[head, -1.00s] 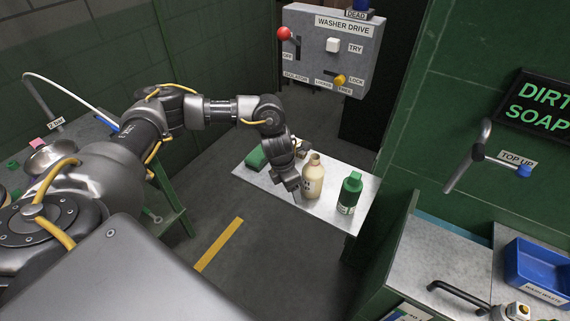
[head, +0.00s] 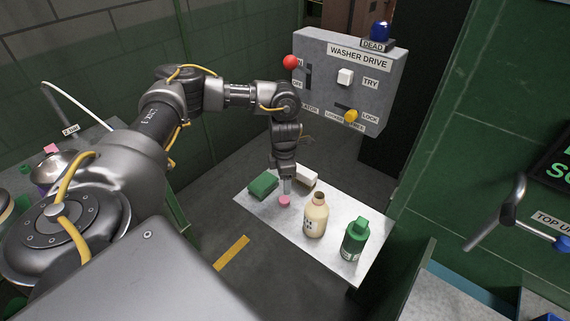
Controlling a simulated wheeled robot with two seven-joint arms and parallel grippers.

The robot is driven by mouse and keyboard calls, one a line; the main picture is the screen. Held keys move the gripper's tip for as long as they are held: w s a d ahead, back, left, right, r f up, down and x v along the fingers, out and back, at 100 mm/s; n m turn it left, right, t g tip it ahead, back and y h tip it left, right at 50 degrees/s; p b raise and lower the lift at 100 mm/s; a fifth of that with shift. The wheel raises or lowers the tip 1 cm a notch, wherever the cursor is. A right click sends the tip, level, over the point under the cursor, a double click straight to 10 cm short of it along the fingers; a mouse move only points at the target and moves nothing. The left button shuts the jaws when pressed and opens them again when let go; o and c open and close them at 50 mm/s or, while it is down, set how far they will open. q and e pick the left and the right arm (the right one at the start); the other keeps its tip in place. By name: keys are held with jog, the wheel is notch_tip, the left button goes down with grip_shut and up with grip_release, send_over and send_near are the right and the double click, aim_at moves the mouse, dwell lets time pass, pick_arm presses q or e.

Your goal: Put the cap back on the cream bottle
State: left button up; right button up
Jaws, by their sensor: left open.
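The cream bottle (head: 316,217) stands upright and uncapped on the small light table (head: 357,271), its dark mouth showing. A small pink cap (head: 284,201) is on the table left of the bottle. My left gripper (head: 286,188) points down just above the pink cap, its fingers open; whether they straddle the cap is hard to tell. The gripper is apart from the bottle. My right gripper is not in view.
A green bottle (head: 354,239) stands right of the cream one. The washer drive panel (head: 352,80) stands beyond the table. A bare strip is at the table's front.

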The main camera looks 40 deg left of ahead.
aim_at(284, 199)
pick_arm(q)
notch_tip(284, 199, down, 4)
jog(key=shift+r, duration=0.2)
jog(key=shift+f, duration=0.25)
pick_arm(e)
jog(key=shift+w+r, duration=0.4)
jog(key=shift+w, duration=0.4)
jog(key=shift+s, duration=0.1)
pick_arm(q)
jog(key=shift+p, duration=0.35)
jog(key=shift+s+f+p, duration=0.1)
jog(key=shift+f+p, duration=0.2)
jog(key=shift+f, duration=0.05)
notch_tip(284, 199, down, 4)
jog(key=shift+r+p, duration=0.2)
jog(key=shift+p, duration=0.45)
jog(key=shift+d+f, duration=0.1)
jog(key=shift+f, duration=0.35)
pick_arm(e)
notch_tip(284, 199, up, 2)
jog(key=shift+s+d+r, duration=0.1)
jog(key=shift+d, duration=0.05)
